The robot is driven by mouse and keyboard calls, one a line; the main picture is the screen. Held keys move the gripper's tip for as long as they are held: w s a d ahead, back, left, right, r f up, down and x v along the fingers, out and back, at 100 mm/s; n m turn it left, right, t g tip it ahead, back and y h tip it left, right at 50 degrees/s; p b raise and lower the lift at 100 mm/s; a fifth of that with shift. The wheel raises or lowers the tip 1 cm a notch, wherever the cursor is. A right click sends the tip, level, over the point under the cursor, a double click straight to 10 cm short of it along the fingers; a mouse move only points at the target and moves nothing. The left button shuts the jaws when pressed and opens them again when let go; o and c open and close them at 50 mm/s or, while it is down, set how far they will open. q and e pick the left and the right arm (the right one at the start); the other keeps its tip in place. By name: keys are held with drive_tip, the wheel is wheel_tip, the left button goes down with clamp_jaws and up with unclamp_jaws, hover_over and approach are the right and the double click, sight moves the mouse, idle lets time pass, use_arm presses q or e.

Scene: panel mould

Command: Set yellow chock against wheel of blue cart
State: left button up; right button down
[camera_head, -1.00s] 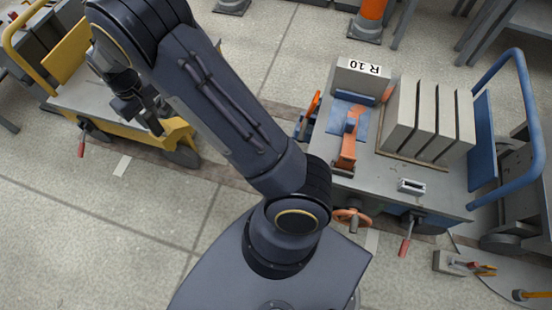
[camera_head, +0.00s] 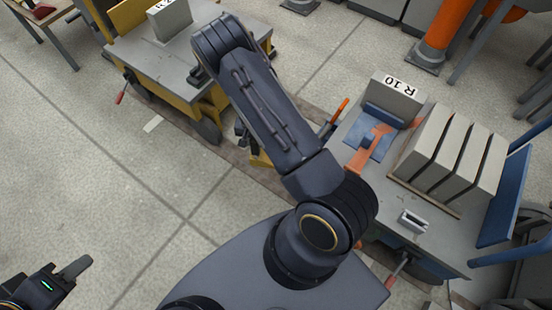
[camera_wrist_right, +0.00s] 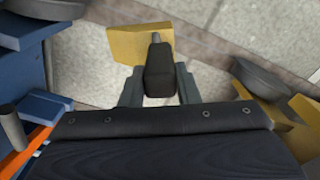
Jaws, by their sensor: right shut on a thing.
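The yellow chock (camera_wrist_right: 128,46) hangs from a dark grip block (camera_wrist_right: 158,74) held between the fingers of my right gripper (camera_wrist_right: 158,88). In the head view my right gripper (camera_head: 243,136) is between the carts, partly hidden by my arm, with a bit of the yellow chock (camera_head: 259,160) showing. The blue cart (camera_head: 440,240) stands to the right. One dark wheel of the blue cart (camera_wrist_right: 24,12) shows at the top left of the wrist view, apart from the chock. My left gripper (camera_head: 72,268) is at the lower left, empty; its opening is unclear.
A yellow cart (camera_head: 170,65) stands to the left; its wheel (camera_wrist_right: 262,80) shows at the right of the wrist view. Floor between the carts is narrow; open floor lies lower left.

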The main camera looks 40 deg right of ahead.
drive_tip(key=s+d+f+m, duration=0.1)
drive_tip(key=s+f, duration=0.1)
drive_tip(key=s+d+f+m, duration=0.1)
drive_tip(key=s+f, duration=0.1)
drive_tip(key=s+d+f+m, duration=0.1)
drive_tip(key=s+d+f, duration=0.1)
drive_tip(key=s, duration=0.1)
drive_tip(key=shift+f+m+b, duration=0.3)
drive_tip(key=shift+f+b, duration=0.05)
drive_tip(key=shift+f, duration=0.05)
wheel_tip(320, 180, down, 9)
drive_tip(key=b, duration=0.6)
drive_tip(key=shift+b, duration=0.4)
drive_tip(key=shift+f+b, duration=0.45)
drive_tip(key=shift+b, duration=0.05)
drive_tip(key=c, duration=1)
unclamp_jaws()
